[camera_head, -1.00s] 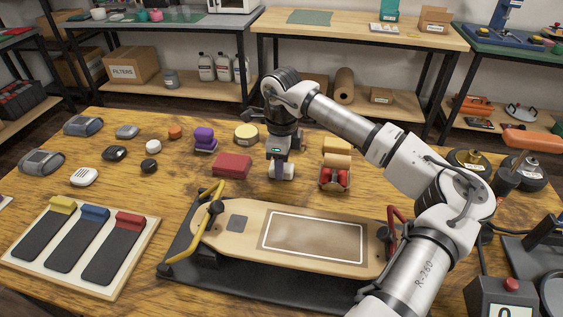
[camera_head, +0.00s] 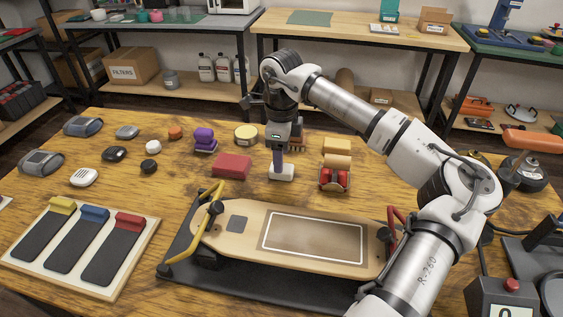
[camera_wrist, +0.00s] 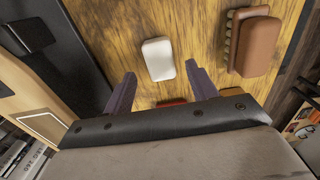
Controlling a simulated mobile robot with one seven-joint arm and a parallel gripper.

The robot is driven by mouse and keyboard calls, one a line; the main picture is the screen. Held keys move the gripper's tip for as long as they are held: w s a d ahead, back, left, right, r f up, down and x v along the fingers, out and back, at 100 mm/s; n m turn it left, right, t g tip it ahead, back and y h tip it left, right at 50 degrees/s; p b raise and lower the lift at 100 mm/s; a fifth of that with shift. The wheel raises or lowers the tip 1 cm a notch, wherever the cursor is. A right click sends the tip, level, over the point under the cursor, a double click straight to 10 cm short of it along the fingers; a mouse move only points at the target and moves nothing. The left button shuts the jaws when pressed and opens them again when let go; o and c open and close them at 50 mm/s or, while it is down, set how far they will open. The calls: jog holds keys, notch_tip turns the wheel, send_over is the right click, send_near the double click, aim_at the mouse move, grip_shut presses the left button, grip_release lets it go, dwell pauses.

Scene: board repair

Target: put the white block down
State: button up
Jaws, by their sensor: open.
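The white block (camera_head: 281,173) lies on the wooden table behind the skateboard, between the dark red block and the red-wheeled part. In the wrist view, the white block (camera_wrist: 158,60) lies on the wood just beyond and between the two fingertips, with gaps on both sides. My gripper (camera_head: 279,158) is directly above the block, pointing down. Its purple fingers are spread open and hold nothing. The head view shows the fingers nearly edge-on, so the exact height above the block is hard to tell.
A dark red block (camera_head: 232,166) lies left of the white block. The red-wheeled part (camera_head: 334,179) stands to the right. A brown brush (camera_wrist: 256,45) lies close by. The skateboard (camera_head: 250,215) in its black stand is in front.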

notch_tip(320, 180, up, 8)
jog(key=shift+r, duration=0.2)
dwell(0.3)
